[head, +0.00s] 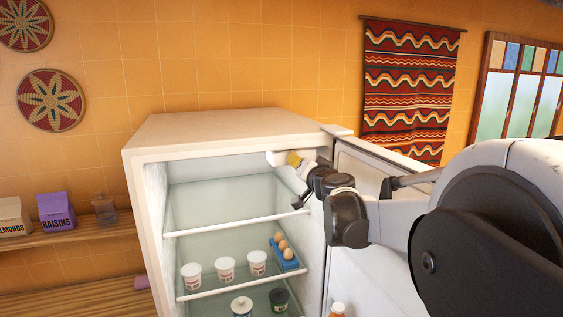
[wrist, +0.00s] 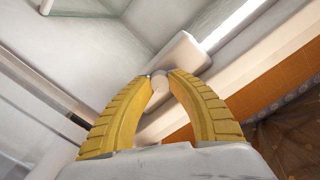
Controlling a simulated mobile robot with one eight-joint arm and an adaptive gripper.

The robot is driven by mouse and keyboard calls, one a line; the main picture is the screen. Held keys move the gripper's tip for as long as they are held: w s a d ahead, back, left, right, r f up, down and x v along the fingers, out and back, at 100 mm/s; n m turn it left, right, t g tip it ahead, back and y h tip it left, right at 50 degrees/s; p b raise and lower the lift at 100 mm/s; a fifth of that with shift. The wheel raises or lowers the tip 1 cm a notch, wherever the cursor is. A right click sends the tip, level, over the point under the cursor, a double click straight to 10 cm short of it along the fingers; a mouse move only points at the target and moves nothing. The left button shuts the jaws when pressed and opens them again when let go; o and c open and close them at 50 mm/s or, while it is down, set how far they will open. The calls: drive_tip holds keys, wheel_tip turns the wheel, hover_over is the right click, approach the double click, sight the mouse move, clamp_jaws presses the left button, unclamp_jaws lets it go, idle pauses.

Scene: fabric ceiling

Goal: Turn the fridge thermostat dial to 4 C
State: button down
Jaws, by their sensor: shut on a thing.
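The fridge (head: 215,125) stands open in the head view. A small white thermostat housing (head: 274,157) sits high inside it at the right, under the top. My gripper (head: 293,158) reaches in from the right and its yellow fingers are at this housing. In the wrist view the housing (wrist: 184,58) is a pale block. A small round pale dial (wrist: 159,84) is in front of it, between the two yellow fingertips (wrist: 160,76). The fingers are shut on the dial. I cannot read any scale or mark on it, and the fingers hide its sides.
The open fridge door (head: 375,165) is at the right, beside my arm. Glass shelves (head: 230,200) are below the gripper. White tubs (head: 225,268) and an egg holder (head: 286,262) stand on a lower shelf. The upper shelf is clear.

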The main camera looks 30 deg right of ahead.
drive_tip(key=c, duration=1.2)
unclamp_jaws()
drive_tip(key=shift+o, duration=0.2)
